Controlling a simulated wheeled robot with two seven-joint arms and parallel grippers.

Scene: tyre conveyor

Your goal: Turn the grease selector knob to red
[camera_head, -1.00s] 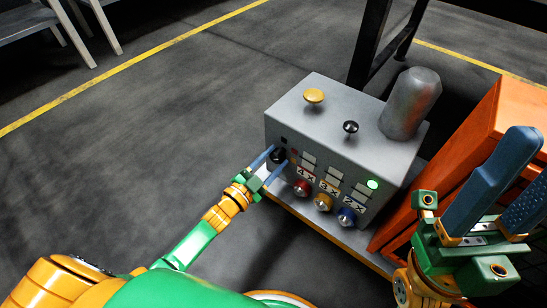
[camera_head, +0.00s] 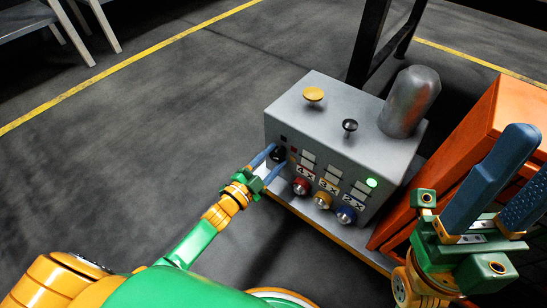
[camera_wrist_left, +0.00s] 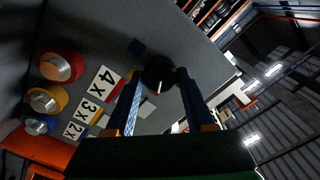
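The grease selector knob (camera_head: 278,153) is a black round knob at the left end of the grey control box's front face. It also shows in the left wrist view (camera_wrist_left: 158,74), with a thin pale line on it pointing down in that picture. My left gripper (camera_head: 276,157) has its two blue fingers on either side of the knob. In the left wrist view the fingertips (camera_wrist_left: 161,76) appear to touch its sides. My right gripper (camera_head: 507,185) is at the right, empty, with its fingers apart. The selector's colour marks are mostly hidden by the left fingers.
The grey control box (camera_head: 325,120) carries a yellow button (camera_head: 314,94), a black knob (camera_head: 350,126) and a grey cylinder (camera_head: 410,100) on top. Red (camera_head: 301,186), yellow (camera_head: 322,200) and blue (camera_head: 346,214) buttons line its front. A green lamp (camera_head: 372,182) is lit. An orange cabinet (camera_head: 480,140) stands at the right.

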